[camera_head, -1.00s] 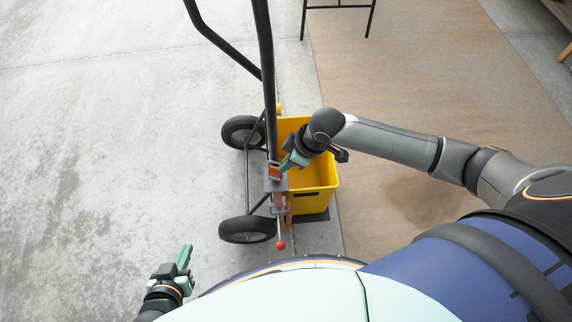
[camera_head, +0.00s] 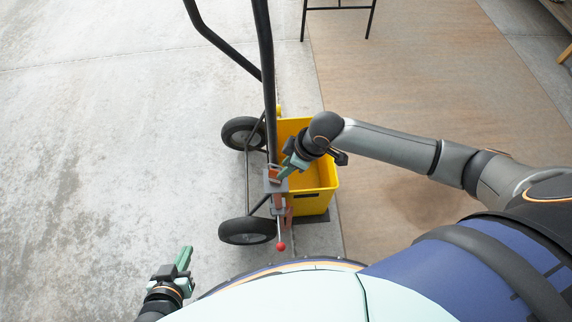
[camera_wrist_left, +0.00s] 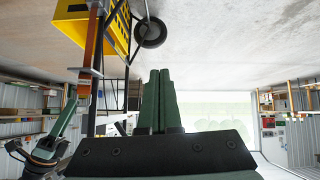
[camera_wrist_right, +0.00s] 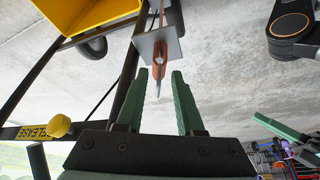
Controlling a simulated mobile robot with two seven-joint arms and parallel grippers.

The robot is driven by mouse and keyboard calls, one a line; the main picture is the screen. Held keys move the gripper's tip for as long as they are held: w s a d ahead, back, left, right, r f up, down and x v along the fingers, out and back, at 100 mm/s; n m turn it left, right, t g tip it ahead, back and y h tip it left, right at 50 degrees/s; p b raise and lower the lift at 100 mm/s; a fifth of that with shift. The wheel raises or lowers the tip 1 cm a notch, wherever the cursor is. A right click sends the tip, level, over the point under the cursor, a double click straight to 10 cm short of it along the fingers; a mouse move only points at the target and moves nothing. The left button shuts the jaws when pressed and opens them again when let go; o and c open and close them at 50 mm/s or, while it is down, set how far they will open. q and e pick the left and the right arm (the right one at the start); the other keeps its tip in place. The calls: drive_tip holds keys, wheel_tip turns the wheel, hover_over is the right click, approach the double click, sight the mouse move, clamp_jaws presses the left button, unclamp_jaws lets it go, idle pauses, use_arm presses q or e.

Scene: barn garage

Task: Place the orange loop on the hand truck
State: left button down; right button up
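The hand truck (camera_head: 268,85) stands upright, with black handles and two black wheels. The orange loop (camera_wrist_right: 159,52) is at the grey plate (camera_wrist_right: 170,42) on the hand truck; in the left wrist view it shows as an orange strap (camera_wrist_left: 93,40) along the frame. I cannot tell exactly how it sits on the plate. My right gripper (camera_head: 284,171) is beside the plate; the right wrist view shows its green fingers apart, with the loop just beyond and between their tips, not clamped. My left gripper (camera_head: 185,258) is low at the left, away from the truck, its fingers together and empty.
A yellow bin (camera_head: 328,190) is on the hand truck's right side, under my right forearm. A lever with a red ball (camera_head: 281,246) sticks out near the front wheel. A black-legged stand (camera_head: 338,6) is at the back. The concrete floor at left is clear.

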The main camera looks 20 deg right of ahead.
drive_tip(key=p+v, duration=0.3)
drive_tip(key=v, duration=0.8)
drive_tip(key=s+a+f+m+t+y, duration=0.1)
drive_tip(key=a+f+m+t+y, duration=0.25)
drive_tip(key=a, duration=0.35)
drive_tip(key=s+d+f+m+t+h, duration=0.3)
drive_tip(key=s+d+f+m+h, duration=0.1)
drive_tip(key=s+f, duration=0.4)
drive_tip(key=shift+s+d, duration=0.3)
drive_tip(key=shift+d, duration=0.2)
drive_tip(key=shift+f, duration=0.15)
